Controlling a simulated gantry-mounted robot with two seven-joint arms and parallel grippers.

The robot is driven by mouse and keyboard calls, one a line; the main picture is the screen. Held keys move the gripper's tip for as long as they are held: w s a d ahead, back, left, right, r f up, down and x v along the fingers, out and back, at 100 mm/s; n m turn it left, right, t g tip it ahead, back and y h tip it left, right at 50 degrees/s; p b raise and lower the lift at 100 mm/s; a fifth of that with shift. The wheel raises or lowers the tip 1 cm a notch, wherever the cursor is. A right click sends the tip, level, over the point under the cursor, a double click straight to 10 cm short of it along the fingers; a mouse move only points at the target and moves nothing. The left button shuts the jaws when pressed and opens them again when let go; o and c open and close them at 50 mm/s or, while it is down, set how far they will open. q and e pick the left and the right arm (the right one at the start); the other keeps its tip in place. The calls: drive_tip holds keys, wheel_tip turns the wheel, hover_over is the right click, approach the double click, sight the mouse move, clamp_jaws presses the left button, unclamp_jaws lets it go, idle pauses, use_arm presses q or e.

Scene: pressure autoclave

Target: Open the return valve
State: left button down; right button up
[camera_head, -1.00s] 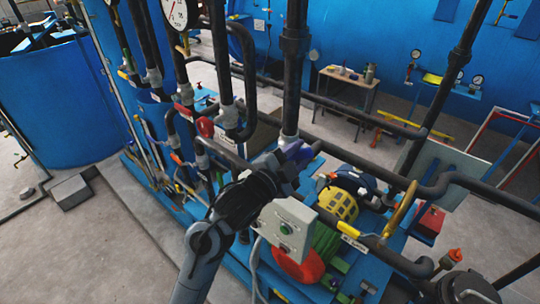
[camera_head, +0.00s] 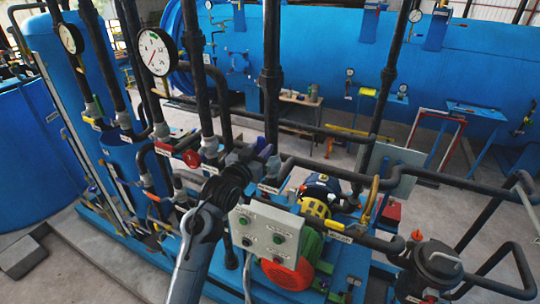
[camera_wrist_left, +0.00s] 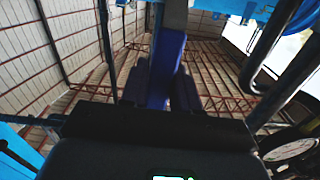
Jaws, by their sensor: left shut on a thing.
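My left arm comes in from the bottom of the head view. Its gripper (camera_head: 262,150) is at the dark pipework just behind the grey control box. In the left wrist view the dark fingers (camera_wrist_left: 160,92) are shut on a blue bar-like part (camera_wrist_left: 167,62), which looks like a valve handle. The valve body and the rest of this handle are hidden by my gripper and wrist in the head view. I cannot read a label that names it the return valve. My right gripper is in neither view.
The control box (camera_head: 268,236) with buttons stands close to my left forearm. A red valve handle (camera_head: 191,158) and a large pressure gauge (camera_head: 156,52) are on the left pipes. Vertical pipes crowd the gripper.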

use_arm(q)
drive_tip(key=shift+w+a+r+n, duration=0.1)
drive_tip(key=shift+w+a+n, duration=0.1)
drive_tip(key=shift+a+n, duration=0.25)
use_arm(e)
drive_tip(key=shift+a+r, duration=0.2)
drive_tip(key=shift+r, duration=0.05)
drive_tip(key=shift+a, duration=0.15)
use_arm(q)
drive_tip(key=c, duration=0.9)
unclamp_jaws()
drive_tip(key=shift+a, duration=0.1)
drive_tip(key=shift+s, duration=0.15)
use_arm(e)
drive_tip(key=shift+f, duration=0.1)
use_arm(q)
drive_tip(key=shift+b+v, duration=1.8)
drive_tip(key=shift+v, duration=3.45)
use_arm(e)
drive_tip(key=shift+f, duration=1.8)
